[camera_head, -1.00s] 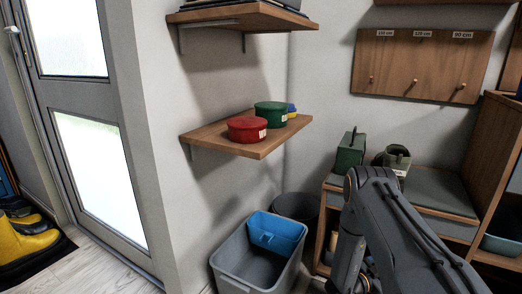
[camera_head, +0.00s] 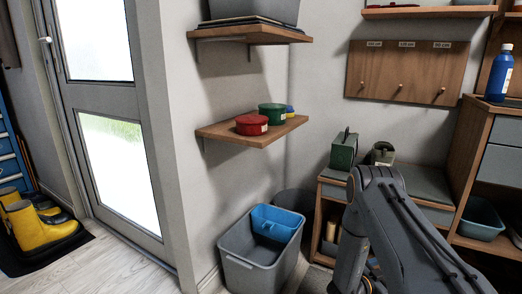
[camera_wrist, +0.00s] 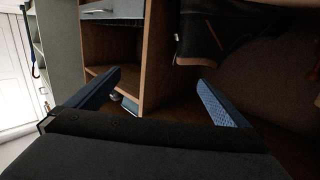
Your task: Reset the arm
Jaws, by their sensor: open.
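My gripper (camera_wrist: 160,92) shows in the wrist view with its two blue-padded fingers spread wide apart. Nothing is held between them. Behind the fingers is a wooden cabinet (camera_wrist: 145,60) with a grey drawer front. In the head view my arm rises at the lower right, in front of the low wooden bench (camera_head: 331,190). The gripper itself is hidden in the head view.
A grey bin (camera_head: 245,270) with a blue insert (camera_head: 276,222) stands on the floor. A wall shelf (camera_head: 225,131) holds a red tin (camera_head: 251,125) and a green tin (camera_head: 272,112). Yellow boots (camera_head: 40,228) stand by the door (camera_head: 110,120). A cabinet (camera_head: 472,150) is at the right.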

